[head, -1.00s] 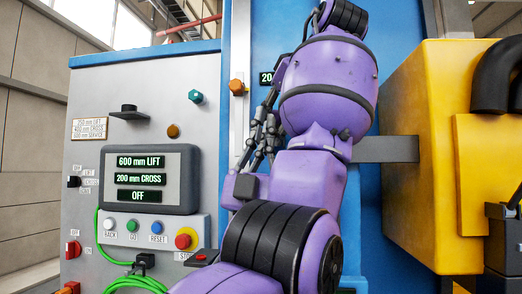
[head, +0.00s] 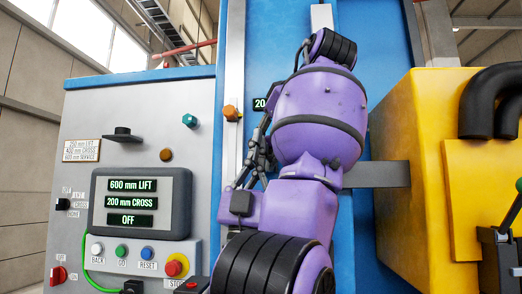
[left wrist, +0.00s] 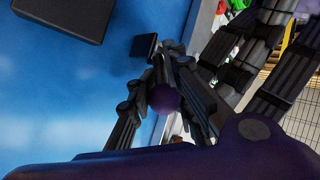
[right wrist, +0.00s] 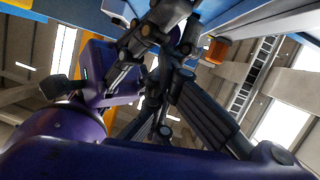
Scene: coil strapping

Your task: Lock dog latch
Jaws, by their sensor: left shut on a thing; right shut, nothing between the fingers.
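My right gripper (head: 246,182) is shut and empty. A small dark square piece (left wrist: 143,45) sits near the fingertips. I cannot tell which part is the dog latch.
A grey control cabinet (head: 85,140) stands at left, with a screen (head: 139,204) reading 600 mm LIFT, 200 mm CROSS, OFF. A yellow housing (head: 410,130) with thick black hoses stands at right. My purple arm hides much of the blue column (head: 275,55). A green-tipped lever (head: 518,187) is at far right.

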